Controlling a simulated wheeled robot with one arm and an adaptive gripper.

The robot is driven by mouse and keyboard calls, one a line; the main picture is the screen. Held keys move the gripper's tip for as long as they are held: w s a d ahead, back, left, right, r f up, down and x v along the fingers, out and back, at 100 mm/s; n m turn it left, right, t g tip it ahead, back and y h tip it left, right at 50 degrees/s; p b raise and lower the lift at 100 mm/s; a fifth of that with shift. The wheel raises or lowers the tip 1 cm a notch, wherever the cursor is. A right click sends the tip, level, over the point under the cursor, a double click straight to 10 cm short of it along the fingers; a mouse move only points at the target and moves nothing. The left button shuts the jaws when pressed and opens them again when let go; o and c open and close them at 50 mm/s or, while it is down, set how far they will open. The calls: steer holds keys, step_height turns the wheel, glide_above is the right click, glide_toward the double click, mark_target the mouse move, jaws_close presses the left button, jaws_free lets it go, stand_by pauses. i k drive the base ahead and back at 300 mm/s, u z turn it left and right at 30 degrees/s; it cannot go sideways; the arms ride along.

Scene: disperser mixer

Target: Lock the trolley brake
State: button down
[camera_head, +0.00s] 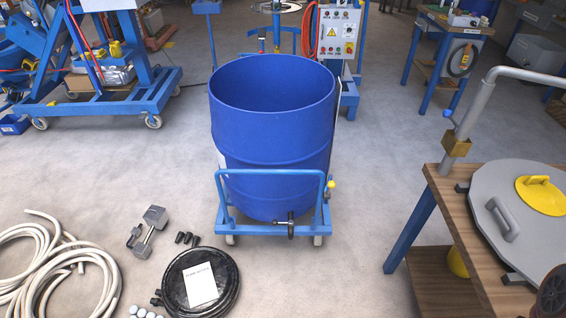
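The blue trolley (270,174) stands on the floor in the middle of the view. It carries a large, open blue drum (270,130), which stands upright behind the trolley's tubular rail. A black lever-like part (291,226) hangs at the trolley's front edge, right of its middle; I cannot tell whether it is the brake or what position it is in. A small yellow part (331,184) shows at the right end of the rail. Small wheels (318,240) show under the front corners. My gripper is not clearly in view.
Pale hoses (60,262), a grey metal part (147,230) and a black coil with a white paper (201,284) lie at the front left. A wooden table (440,190) with a grey lid (525,215) stands right. Floor between trolley and table is clear.

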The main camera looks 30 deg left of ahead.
mark_target(327, 196)
steer(key=u, duration=1)
steer(key=i, duration=0.85)
steer(key=u, duration=0.75)
